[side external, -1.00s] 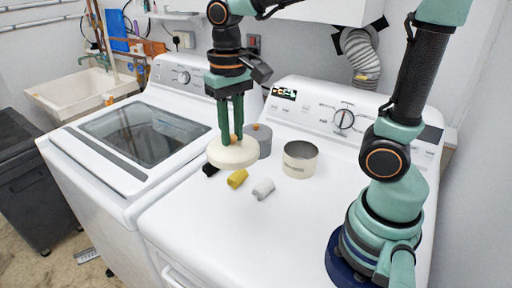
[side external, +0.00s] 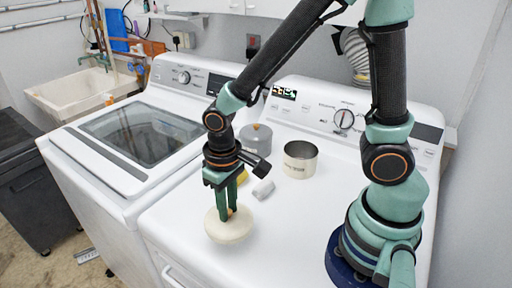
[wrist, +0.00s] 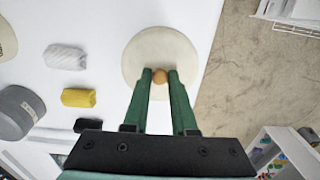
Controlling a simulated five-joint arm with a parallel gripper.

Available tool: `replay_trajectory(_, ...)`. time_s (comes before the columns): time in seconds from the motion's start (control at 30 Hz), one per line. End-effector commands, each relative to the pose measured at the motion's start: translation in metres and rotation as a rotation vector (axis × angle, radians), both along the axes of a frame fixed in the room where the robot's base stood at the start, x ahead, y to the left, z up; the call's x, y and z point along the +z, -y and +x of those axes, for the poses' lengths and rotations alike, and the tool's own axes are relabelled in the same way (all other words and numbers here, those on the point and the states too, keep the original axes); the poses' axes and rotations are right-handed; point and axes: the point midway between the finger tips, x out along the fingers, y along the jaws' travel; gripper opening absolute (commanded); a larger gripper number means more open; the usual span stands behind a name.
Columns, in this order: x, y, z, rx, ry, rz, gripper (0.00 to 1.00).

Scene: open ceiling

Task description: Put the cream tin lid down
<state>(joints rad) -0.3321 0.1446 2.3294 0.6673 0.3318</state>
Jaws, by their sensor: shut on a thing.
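The cream tin lid (side external: 228,228) is a round pale disc with a small orange-brown knob on top. My gripper (side external: 228,212) is shut on that knob, and the lid is under the fingers near the front left edge of the white machine top. In the wrist view the lid (wrist: 150,48) lies beyond my fingertips (wrist: 160,76), with the knob between them. Whether the lid touches the surface I cannot tell. The open cream tin (side external: 300,160) stands upright without a lid, further back to the right.
A grey lidded tin (side external: 256,140) stands behind my gripper. A white-grey block (side external: 263,190) and a yellow block (wrist: 78,98) lie on the machine top, with a black block (wrist: 88,125) nearby. The front edge is close to the lid. The surface to the lid's right is clear.

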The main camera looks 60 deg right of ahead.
Motion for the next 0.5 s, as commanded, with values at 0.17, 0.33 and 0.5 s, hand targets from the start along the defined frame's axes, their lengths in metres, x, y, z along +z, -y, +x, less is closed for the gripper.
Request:
replay_trajectory(0.17,-0.022,0.0,0.0,-0.001,-0.002,-0.001,0.0)
replay_trajectory(0.33,-0.032,0.0,-0.001,-0.001,-0.003,-0.001,0.0)
replay_trajectory(0.5,-0.052,0.0,-0.001,-0.001,-0.004,-0.002,0.0)
